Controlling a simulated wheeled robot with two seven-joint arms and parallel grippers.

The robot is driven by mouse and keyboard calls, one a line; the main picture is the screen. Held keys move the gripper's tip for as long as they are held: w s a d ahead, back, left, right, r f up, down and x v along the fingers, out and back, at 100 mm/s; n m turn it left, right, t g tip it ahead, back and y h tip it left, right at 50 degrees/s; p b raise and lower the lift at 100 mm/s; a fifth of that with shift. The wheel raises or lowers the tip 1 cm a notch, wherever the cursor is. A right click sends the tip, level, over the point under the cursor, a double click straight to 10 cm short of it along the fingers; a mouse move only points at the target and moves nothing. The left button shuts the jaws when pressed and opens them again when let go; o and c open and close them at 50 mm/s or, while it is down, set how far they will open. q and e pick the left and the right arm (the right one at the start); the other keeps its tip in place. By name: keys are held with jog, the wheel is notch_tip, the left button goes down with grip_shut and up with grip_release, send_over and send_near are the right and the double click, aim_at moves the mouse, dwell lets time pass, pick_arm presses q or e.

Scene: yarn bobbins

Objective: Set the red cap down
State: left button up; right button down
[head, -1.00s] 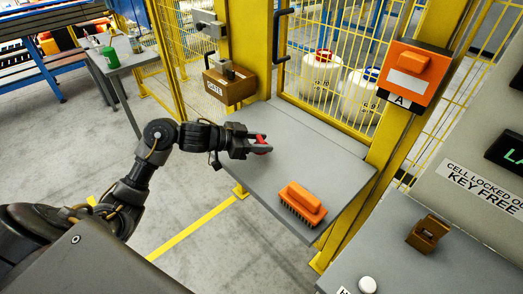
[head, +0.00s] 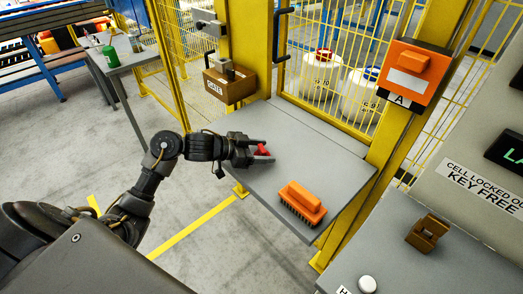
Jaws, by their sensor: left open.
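The red cap (head: 262,150) is small and sits at the left part of the grey table (head: 335,168). My left gripper (head: 264,151) is open, low over the table, with its fingers on either side of the cap. The cap seems to rest on the table, but I cannot tell whether a finger touches it. My right gripper is not in view.
An orange brush (head: 302,203) stands near the table's front edge. A brown box marked GATE (head: 230,84) hangs on the yellow post behind. The table's middle is clear.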

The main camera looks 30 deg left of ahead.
pick_arm(q)
jog(key=shift+r, duration=0.25)
jog(key=v, duration=1)
jog(key=shift+s+a+f+b, duration=0.1)
jog(key=shift+s+a+b, duration=0.05)
jog(key=shift+a+b, duration=0.15)
jog(key=shift+v, duration=0.75)
